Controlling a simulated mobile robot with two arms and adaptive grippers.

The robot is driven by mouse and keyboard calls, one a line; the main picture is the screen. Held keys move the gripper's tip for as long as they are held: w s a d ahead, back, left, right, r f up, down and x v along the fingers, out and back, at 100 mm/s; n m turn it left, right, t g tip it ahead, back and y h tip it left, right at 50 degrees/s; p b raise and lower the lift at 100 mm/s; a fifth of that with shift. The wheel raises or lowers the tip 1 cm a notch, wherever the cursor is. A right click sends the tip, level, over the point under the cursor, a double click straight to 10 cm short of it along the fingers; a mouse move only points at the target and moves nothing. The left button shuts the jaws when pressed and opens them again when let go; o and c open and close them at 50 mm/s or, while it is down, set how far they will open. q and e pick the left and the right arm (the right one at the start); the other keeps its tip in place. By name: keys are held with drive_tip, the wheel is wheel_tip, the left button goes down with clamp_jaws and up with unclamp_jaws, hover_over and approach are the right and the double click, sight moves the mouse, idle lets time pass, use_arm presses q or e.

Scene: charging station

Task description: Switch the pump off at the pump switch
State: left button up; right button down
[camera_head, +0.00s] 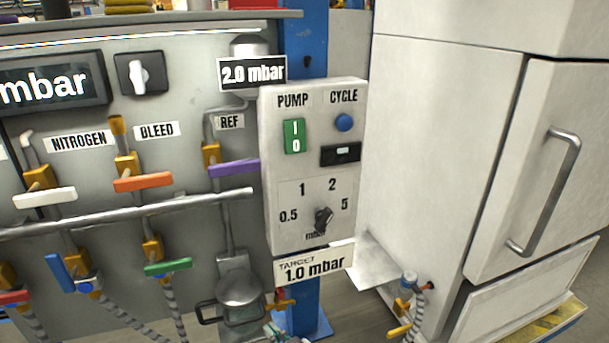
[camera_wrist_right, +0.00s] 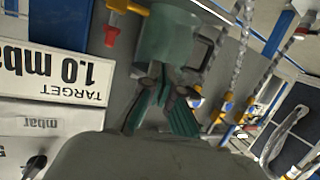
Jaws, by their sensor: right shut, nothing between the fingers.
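The pump switch (camera_head: 294,136) is a green rocker marked I and 0, under the word PUMP on the white control box (camera_head: 268,190) in the head view. Which side of it is pressed I cannot tell. My right gripper (camera_head: 274,332) shows only at the bottom edge of the head view, below the box and well apart from the switch. In the right wrist view its teal fingers (camera_wrist_right: 160,90) are shut and empty, near the grey vessel. The switch is not in the wrist view. My left gripper is not in view.
A blue button (camera_head: 344,122) and a black dial (camera_head: 323,219) share the box. The target sign (camera_head: 313,266) hangs below it. Coloured valve handles (camera_head: 142,181) and a pipe (camera_head: 120,214) fill the left panel. A white cabinet (camera_head: 440,150) stands at the right.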

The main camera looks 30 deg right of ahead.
sight(295, 147)
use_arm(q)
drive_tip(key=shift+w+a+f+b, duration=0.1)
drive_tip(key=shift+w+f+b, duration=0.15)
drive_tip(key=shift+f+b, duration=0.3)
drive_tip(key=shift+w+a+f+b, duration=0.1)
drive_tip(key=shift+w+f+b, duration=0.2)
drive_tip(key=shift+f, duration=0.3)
use_arm(e)
drive_tip(key=s+d+r+m+t+h, duration=0.1)
drive_tip(key=s+d+r+t+h, duration=0.1)
drive_tip(key=r, duration=0.8)
drive_tip(key=s+d+r+m+t+h, duration=0.1)
drive_tip(key=s+d+r+t+h, duration=0.1)
drive_tip(key=r, duration=0.8)
drive_tip(key=s+d+r+m+t+h, duration=0.1)
drive_tip(key=r+t, duration=0.4)
drive_tip(key=r, duration=0.5)
drive_tip(key=shift+s+d+m+h, duration=0.3)
drive_tip(key=shift+s+d+h, duration=0.6)
drive_tip(key=shift+s+d, duration=0.2)
